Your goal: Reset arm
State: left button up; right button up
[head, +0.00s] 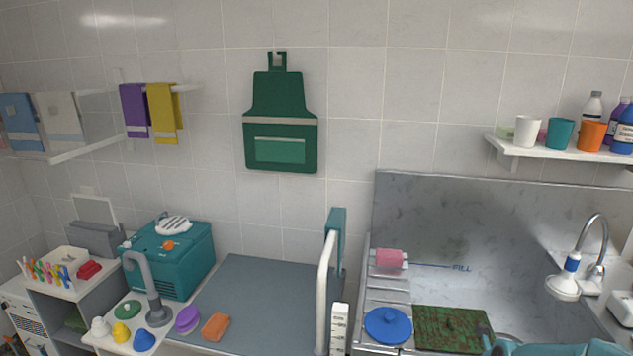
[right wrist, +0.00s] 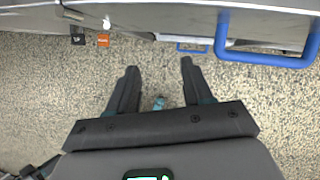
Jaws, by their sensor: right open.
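My right gripper (right wrist: 159,65) shows in the right wrist view. Its two dark fingers are apart with nothing between them, over a speckled floor (right wrist: 60,90). A teal part of my right arm shows at the bottom right of the head view, in front of the sink area. My left gripper is not in the head view.
A blue tubular handle (right wrist: 265,58) and a grey edge (right wrist: 180,12) lie beyond the fingers. In the head view, a green textured mat (head: 450,328), blue lid (head: 388,325) and shower-type tap (head: 565,282) are near my arm. A grey-topped table (head: 265,290) stands left.

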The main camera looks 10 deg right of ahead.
jog(key=s+a+f+n+g+y+b, duration=0.1)
jog(key=s+a+f+n+g+b, duration=0.25)
jog(key=a+f, duration=0.5)
jog(key=s+a+f+n+y+b, duration=0.25)
jog(key=s+a+f+n, duration=0.3)
jog(key=a+f, duration=0.35)
jog(key=s+a+f+n+b, duration=0.1)
jog(key=s+a+f+n, duration=0.2)
jog(key=s+n, duration=0.5)
jog(key=s+a+f+n+g+b, duration=0.1)
jog(key=s+a+f+n, duration=0.3)
jog(key=n, duration=1.4)
jog(key=s+a, duration=0.1)
jog(key=s, duration=0.2)
jog(key=shift+s+f+b, duration=0.15)
jog(key=shift+s+b, duration=0.25)
jog(key=shift+c, duration=0.7)
jog(key=shift+d, duration=0.1)
jog(key=shift+d, duration=0.1)
